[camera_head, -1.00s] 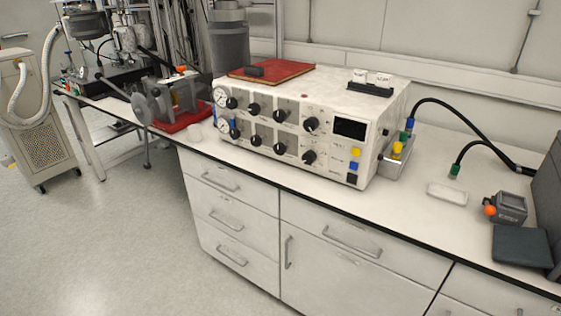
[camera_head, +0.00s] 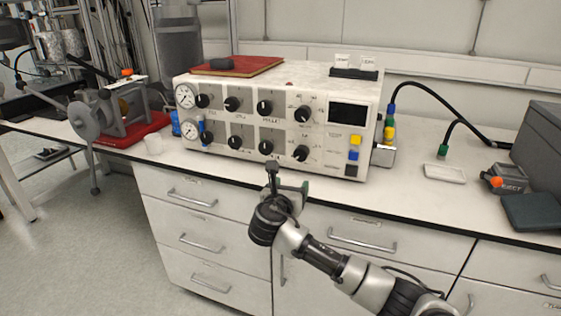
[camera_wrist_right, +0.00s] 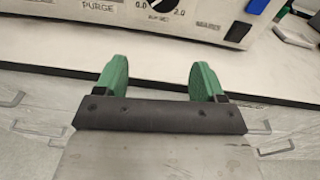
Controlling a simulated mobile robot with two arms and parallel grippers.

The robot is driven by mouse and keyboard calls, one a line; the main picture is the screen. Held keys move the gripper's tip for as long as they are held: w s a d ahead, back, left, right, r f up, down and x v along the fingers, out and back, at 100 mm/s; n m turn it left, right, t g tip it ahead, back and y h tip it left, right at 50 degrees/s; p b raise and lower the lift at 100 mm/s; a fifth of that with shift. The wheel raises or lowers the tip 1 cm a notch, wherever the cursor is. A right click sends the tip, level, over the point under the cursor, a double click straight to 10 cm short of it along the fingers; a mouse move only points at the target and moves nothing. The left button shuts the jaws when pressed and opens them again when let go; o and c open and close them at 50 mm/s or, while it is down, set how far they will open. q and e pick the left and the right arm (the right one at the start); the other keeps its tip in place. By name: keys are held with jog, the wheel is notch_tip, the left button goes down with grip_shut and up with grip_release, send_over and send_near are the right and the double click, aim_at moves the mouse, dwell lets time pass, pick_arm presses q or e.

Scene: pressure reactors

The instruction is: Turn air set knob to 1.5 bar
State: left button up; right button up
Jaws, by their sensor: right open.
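The white control box (camera_head: 275,115) stands on the bench with two rows of black knobs. The lower right knob (camera_head: 300,153), left of the blue button, appears to be the air set knob. In the right wrist view its dark lower edge (camera_wrist_right: 160,5) shows at the top between the marks 0.0 and 2.0; the pointer and full setting are not readable. My right gripper (camera_head: 300,188) is in front of and below the box, at the bench's front edge, apart from the knob. In the wrist view its green fingers (camera_wrist_right: 160,78) are spread and empty. My left gripper is out of view.
Other knobs, such as the one above (camera_head: 301,114), sit close by. The yellow button (camera_head: 355,141) and blue button (camera_head: 354,155) are to the right. The bench strip before the box is clear.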

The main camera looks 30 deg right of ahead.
aim_at(299, 156)
jog(key=shift+n+h, duration=0.4)
jog(key=shift+h, duration=0.2)
jog(key=w+d+r, duration=0.1)
jog(key=w+d, duration=0.1)
jog(key=w+d+r+b, duration=0.1)
jog(key=w+d, duration=0.1)
jog(key=w+d+r, duration=0.2)
jog(key=shift+w, duration=0.1)
jog(key=shift+x, duration=0.85)
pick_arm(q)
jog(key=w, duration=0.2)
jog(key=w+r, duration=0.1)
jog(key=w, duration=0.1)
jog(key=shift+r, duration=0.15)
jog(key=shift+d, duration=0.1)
pick_arm(e)
jog(key=c, duration=0.9)
